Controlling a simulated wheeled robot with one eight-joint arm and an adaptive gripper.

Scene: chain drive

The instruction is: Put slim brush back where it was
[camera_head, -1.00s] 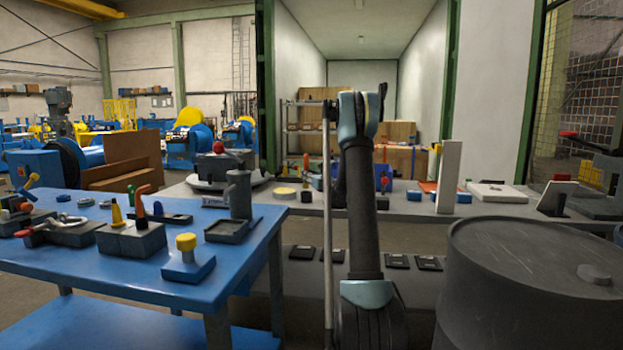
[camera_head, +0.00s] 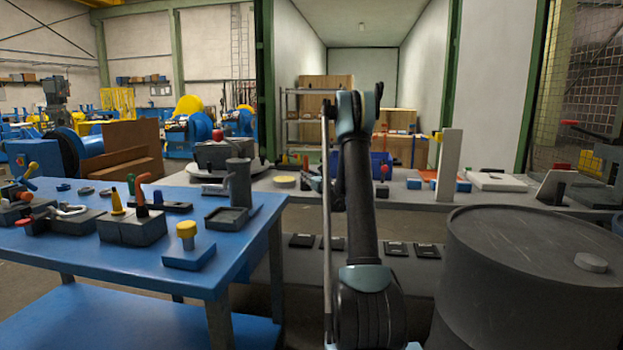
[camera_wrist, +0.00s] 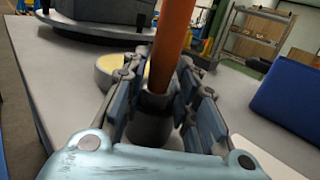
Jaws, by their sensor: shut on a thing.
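My gripper (camera_wrist: 165,110) is shut on a slim thing with an orange handle (camera_wrist: 172,45), which I take to be the slim brush. The handle stands up, slightly tilted, between the fingers in the wrist view. A grey round part sits low between the fingers; its lower end is hidden. The gripper is over the long grey bench (camera_head: 420,197), close to a round yellow-topped disc (camera_wrist: 112,68). In the head view my arm hides most of the gripper, and I cannot tell whether the brush touches the bench.
A blue bin (camera_wrist: 290,95) stands right of the gripper. A dark machine on a round base (camera_wrist: 100,15) stands behind the disc. A blue table (camera_head: 120,262) with several tools is at the left, and a dark drum (camera_head: 530,280) at the right front. Bare bench lies around the disc.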

